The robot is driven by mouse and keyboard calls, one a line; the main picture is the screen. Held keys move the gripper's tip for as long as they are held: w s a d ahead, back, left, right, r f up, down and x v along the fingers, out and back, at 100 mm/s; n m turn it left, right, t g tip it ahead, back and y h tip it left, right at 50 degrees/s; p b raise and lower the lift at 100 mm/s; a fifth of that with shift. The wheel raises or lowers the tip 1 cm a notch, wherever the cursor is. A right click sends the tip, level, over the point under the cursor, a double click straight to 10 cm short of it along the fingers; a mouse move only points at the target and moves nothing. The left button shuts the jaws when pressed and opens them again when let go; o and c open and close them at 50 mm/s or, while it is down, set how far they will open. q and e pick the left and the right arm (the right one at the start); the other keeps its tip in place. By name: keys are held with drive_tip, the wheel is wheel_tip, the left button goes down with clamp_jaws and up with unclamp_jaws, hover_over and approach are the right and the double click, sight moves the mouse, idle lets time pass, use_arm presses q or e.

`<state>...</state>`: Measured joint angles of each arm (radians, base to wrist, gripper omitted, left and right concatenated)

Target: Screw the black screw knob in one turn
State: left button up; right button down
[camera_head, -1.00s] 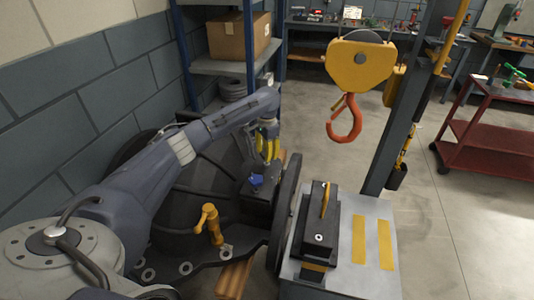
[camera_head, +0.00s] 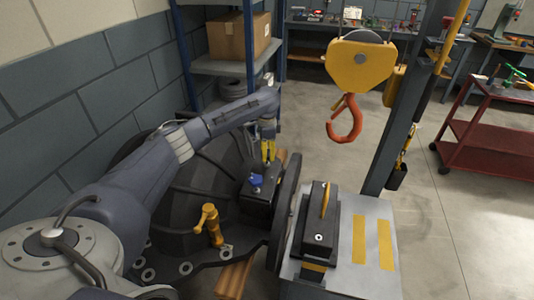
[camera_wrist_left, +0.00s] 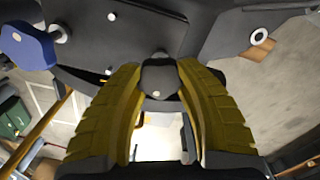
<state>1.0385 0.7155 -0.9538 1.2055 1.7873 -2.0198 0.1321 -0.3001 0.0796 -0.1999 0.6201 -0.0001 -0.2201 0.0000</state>
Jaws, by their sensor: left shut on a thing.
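The black screw knob (camera_wrist_left: 160,78) shows in the left wrist view between the two yellow ribbed fingers of my left gripper (camera_wrist_left: 160,85). The fingers are closed on its sides. In the head view my left gripper (camera_head: 268,150) points down behind the dark casing (camera_head: 180,215), and the knob cannot be made out there. A blue knob (camera_head: 256,180) sits on the casing's block in front of the gripper, and it also shows at the upper left of the left wrist view (camera_wrist_left: 28,45). My right gripper is not in view.
A yellow handle (camera_head: 208,225) stands on the casing's front. A grey bench (camera_head: 360,270) with a black block (camera_head: 318,235) is at the right. An orange hook (camera_head: 345,120) hangs behind it. Open floor lies to the right.

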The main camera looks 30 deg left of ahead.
use_arm(q)
drive_tip(key=o, duration=1.4)
drive_tip(key=shift+c, duration=0.2)
wheel_tip(320, 180, up, 12)
